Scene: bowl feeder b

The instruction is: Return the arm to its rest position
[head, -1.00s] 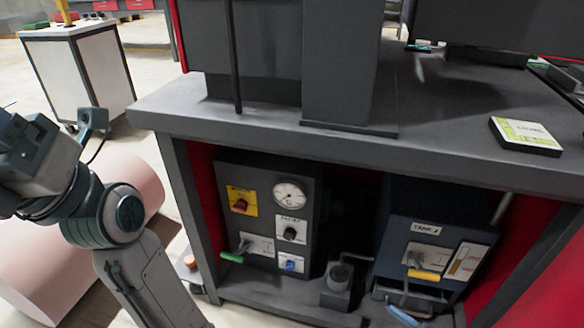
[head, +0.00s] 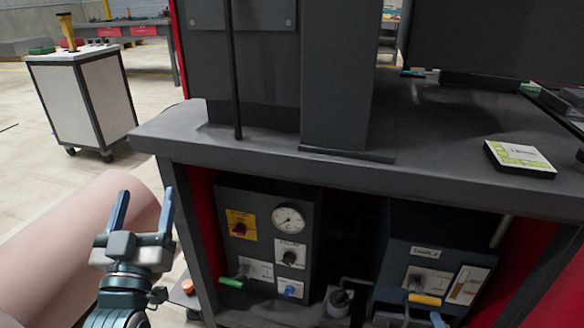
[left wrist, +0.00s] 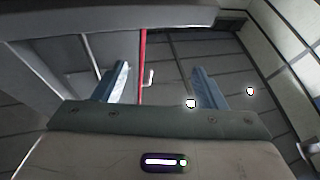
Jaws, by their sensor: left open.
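My left gripper (head: 144,212) stands in the lower left of the head view, in front of the bench's left end. Its two fingers point up and are spread apart with nothing between them. In the left wrist view the two blue fingers (left wrist: 160,85) are also apart and empty, with the ceiling, a grey panel and a red edge behind them. My right gripper shows in neither view.
A dark bench (head: 240,152) fills the middle and right. Under it are a control panel (head: 266,240) with a gauge and a blue unit (head: 432,258). A labelled box (head: 520,158) lies on top. A white cart (head: 82,100) stands at back left, with open floor around it.

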